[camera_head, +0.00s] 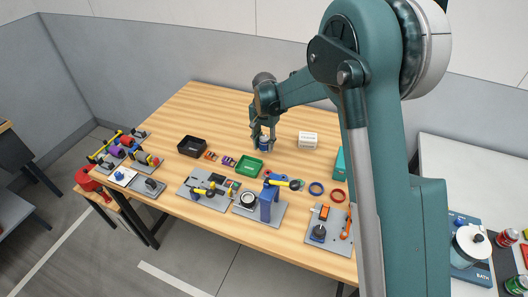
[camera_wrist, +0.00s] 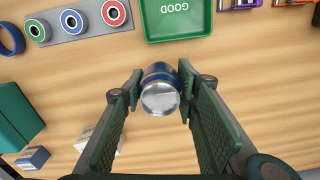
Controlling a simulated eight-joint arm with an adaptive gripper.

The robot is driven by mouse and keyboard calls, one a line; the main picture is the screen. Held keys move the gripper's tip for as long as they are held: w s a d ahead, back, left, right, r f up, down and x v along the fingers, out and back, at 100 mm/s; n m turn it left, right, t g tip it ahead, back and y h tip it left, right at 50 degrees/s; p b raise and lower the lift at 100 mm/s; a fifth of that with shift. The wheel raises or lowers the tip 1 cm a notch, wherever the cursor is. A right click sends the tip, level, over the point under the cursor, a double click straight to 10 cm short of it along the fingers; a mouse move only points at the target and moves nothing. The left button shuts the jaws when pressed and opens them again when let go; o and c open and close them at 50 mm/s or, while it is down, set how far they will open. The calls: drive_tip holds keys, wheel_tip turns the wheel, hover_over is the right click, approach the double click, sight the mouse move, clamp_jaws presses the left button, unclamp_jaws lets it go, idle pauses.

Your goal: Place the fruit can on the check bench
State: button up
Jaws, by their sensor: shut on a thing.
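My gripper (camera_head: 263,147) is over the middle of a wooden bench (camera_head: 215,107). Its fingers are shut on the sides of a small blue can (camera_head: 264,144) with a silver end. In the wrist view the can (camera_wrist: 160,90) sits between the two green fingertips, its silver end facing the camera. Its label cannot be read, so I cannot tell that it is the fruit can. The can is upright, at or very close to the wood; I cannot tell whether it touches. Bare wood surrounds it.
A green tray marked GOOD (camera_wrist: 178,18) lies near the can. A white box (camera_head: 308,140) stands to the right in the head view. More cans (camera_head: 508,237) stand on a light bench at right. The rear wood is clear.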

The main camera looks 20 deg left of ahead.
sight(264, 138)
drive_tip(key=shift+f, duration=0.3)
drive_tip(key=shift+f, duration=1.85)
drive_tip(key=shift+f, duration=0.2)
drive_tip(key=o, duration=1)
drive_tip(key=shift+c, duration=0.2)
drive_tip(key=shift+r, duration=0.15)
wheel_tip(264, 138, up, 12)
drive_tip(key=shift+r, duration=0.1)
